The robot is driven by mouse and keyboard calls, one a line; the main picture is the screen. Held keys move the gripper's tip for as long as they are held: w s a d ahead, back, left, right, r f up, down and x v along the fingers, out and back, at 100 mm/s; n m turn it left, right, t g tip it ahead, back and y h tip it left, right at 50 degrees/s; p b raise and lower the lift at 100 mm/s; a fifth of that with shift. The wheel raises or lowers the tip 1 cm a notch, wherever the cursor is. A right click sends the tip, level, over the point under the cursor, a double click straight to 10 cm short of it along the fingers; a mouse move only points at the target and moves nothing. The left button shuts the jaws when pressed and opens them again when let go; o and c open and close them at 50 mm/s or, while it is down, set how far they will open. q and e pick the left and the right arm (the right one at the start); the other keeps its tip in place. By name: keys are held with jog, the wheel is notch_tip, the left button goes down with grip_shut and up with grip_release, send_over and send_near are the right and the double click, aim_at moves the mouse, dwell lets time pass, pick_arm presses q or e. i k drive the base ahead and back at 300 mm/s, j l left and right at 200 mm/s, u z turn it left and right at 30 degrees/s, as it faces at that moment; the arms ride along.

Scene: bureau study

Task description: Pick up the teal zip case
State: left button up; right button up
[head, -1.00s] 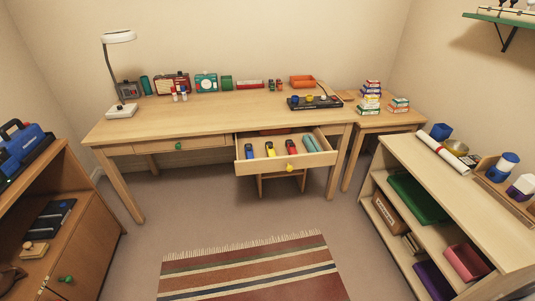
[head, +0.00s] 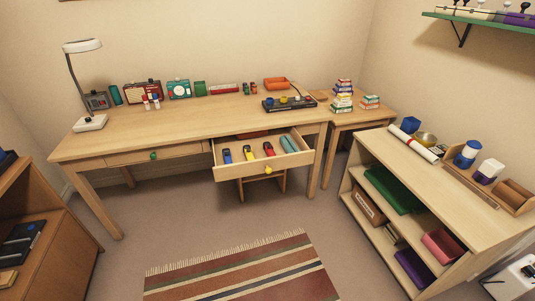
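A long teal item (head: 289,144), which looks like the teal zip case, lies at the right end of the open desk drawer (head: 248,174). Its details are too small to make out. Blue, yellow and red items lie in a row to its left in the same drawer. Neither of my grippers is in view.
The desk (head: 190,122) bears a lamp (head: 90,122), radios and a black tray-like device (head: 289,104). A low shelf unit (head: 440,190) stands at the right and a brown cabinet (head: 45,250) at the left. The floor between them is open, with a striped rug (head: 245,275).

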aim_at(286, 143)
jog(key=i+l+z, duration=0.5)
jog(key=i+l, duration=0.15)
jog(key=i, duration=0.2)
